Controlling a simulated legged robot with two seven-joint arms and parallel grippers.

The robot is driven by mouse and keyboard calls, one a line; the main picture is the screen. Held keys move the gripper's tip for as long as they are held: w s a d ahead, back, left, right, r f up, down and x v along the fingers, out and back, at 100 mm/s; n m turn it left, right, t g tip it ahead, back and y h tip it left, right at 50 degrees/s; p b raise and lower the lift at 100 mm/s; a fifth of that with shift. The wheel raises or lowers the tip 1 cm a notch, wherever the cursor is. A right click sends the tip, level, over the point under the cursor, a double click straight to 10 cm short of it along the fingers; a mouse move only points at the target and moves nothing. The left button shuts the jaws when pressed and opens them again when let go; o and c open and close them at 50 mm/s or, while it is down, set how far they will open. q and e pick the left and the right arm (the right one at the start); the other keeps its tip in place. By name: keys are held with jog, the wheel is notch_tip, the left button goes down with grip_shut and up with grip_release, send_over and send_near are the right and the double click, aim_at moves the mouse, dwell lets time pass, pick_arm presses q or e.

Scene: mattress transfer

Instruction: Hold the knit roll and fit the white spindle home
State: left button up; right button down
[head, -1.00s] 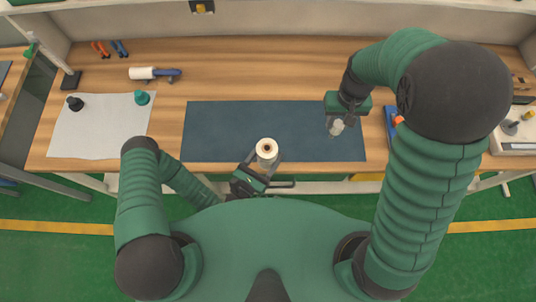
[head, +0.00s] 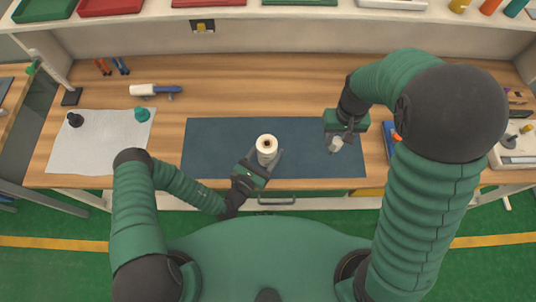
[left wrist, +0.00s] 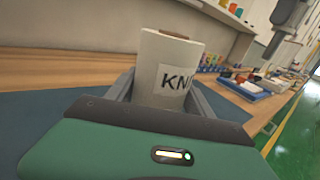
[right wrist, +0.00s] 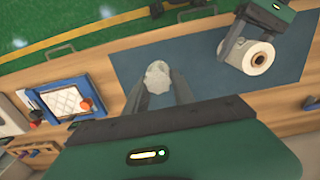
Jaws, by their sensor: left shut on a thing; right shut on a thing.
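The knit roll (head: 267,146) is a cream cylinder with a brown core hole in its top. In the left wrist view the roll (left wrist: 172,58) has a label with letters starting "KN". My left gripper (head: 264,163) is shut on it and holds it upright over the dark blue mat. The white spindle (head: 335,145) is to the right of the roll, apart from it. My right gripper (head: 338,138) is shut on the spindle, which also shows between the fingers in the right wrist view (right wrist: 158,77). The spindle's lower part is hidden there.
The dark blue mat (head: 215,150) lies mid-bench, mostly clear. A light cloth (head: 95,148) with a black and a green knob is at left. A white and blue roller tool (head: 155,90) lies behind it. A blue tray (right wrist: 75,97) stands beside my right gripper.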

jog(key=shift+f+b, duration=0.4)
pick_arm(q)
jog(key=w, duration=0.6)
jog(key=shift+d, duration=0.1)
